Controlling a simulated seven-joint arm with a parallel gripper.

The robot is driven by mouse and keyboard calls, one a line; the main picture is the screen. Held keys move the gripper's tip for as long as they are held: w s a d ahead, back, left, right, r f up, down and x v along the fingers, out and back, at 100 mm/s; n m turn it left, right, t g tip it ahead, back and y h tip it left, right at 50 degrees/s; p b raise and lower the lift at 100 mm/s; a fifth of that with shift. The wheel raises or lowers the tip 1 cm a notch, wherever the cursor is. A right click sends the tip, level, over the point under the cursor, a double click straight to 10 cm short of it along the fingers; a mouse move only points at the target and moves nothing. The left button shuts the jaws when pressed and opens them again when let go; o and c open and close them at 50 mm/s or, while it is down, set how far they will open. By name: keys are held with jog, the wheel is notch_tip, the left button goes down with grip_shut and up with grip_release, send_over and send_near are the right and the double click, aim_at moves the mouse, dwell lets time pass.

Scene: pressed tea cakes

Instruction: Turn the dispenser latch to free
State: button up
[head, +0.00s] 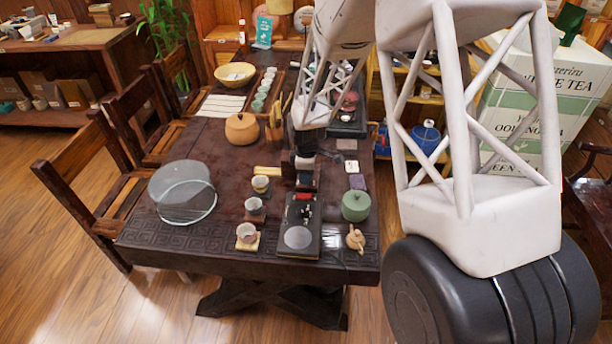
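What looks like the dispenser (288,214) is a dark, flat-based unit near the front edge of the table, with a round silver disc (298,237) on its front part. A small red part (304,197) shows at the back of the base, and I cannot tell for certain whether it is the latch. My gripper (304,163) points down just behind and above the red part, at the dark upright back of the unit. Its fingers are small and blend with the unit, so I cannot tell whether they touch it or are open or shut.
Small cups (247,232) stand left of the unit. A green lidded jar (355,206) and a small clay teapot (355,239) stand to the right. A glass cover (182,192) is at the left. An orange round pot (241,130) sits further back.

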jog(key=shift+f, duration=0.45)
jog(key=shift+c, duration=0.3)
grip_shut()
